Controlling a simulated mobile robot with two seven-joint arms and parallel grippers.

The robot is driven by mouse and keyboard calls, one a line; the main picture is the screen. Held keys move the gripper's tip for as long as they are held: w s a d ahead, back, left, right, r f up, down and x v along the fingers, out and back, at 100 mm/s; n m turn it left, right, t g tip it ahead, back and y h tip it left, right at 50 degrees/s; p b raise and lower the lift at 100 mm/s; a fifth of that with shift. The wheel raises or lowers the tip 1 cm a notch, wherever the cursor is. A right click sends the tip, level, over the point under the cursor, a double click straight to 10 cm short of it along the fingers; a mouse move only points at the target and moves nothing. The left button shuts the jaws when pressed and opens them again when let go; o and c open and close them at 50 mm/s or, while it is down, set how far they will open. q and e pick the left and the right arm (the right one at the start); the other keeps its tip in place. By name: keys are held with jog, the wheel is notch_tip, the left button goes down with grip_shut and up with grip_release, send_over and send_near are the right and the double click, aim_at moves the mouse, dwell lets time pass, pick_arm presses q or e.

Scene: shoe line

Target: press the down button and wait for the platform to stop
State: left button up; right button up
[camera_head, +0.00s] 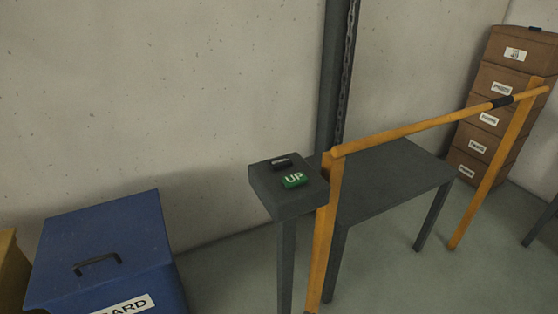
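A dark grey control box (288,203) stands on a post left of centre. On its top is a green button marked UP (294,180). Behind it sits a smaller black piece with a pale edge (281,162); no label on it is legible, so I cannot tell if it is the down button. A flat dark grey platform (385,178) on legs stands right of the box, behind a yellow rail. From this single view I cannot tell whether it is moving. Neither of my grippers is in view.
The yellow rail (425,129) runs rightward from beside the box, with yellow posts. A blue lidded bin (105,240) stands at lower left. Stacked brown boxes (490,110) stand at right. A dark column with a chain (333,80) rises against the wall.

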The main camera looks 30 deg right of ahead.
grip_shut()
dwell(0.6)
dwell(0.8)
